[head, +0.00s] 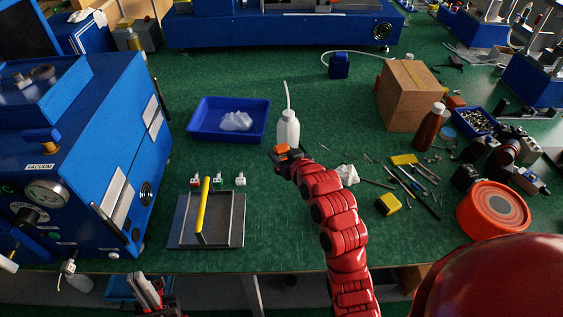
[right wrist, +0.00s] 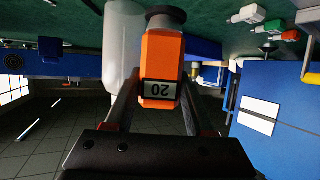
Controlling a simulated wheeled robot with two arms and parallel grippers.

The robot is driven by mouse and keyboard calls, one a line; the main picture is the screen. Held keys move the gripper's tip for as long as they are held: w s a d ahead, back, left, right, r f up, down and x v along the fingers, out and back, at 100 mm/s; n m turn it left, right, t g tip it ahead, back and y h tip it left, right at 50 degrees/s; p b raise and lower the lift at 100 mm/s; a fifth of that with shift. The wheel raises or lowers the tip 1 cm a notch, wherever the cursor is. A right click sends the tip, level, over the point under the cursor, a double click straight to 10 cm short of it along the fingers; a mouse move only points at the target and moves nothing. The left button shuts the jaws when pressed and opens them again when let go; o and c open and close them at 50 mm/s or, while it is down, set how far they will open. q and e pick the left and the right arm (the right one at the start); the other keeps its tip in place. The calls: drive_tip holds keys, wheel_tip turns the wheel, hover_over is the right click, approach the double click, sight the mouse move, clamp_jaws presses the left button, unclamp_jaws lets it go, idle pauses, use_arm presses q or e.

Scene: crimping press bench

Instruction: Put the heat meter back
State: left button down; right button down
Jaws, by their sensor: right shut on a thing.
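The heat meter is a small orange block with a black round end and a display reading 20. It shows in the right wrist view (right wrist: 162,60) and, small, in the head view (head: 281,148). My right gripper (head: 290,158) is shut on it, with one finger on each side in the right wrist view (right wrist: 155,100). It holds the meter just in front of the white squeeze bottle (head: 288,130); I cannot tell whether they touch. My left gripper (head: 147,291) is low at the front left, by the bench's front edge, away from the meter; its opening is unclear.
A blue tray (head: 199,128) with white material stands behind left. A grey metal tray (head: 182,238) with a yellow bar (head: 203,212) lies front left, beside the blue vacuum machine (head: 90,160). A cardboard box (head: 405,98), brown bottle (head: 429,128) and loose tools crowd the right.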

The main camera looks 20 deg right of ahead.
wheel_tip(320, 180, down, 4)
drive_tip(key=shift+w+r+p, duration=0.15)
drive_tip(key=shift+r+p, duration=0.05)
drive_tip(key=shift+p, duration=0.25)
drive_tip(key=shift+f, duration=0.2)
drive_tip(key=shift+c, duration=1.2)
unclamp_jaws()
drive_tip(key=shift+r, duration=0.15)
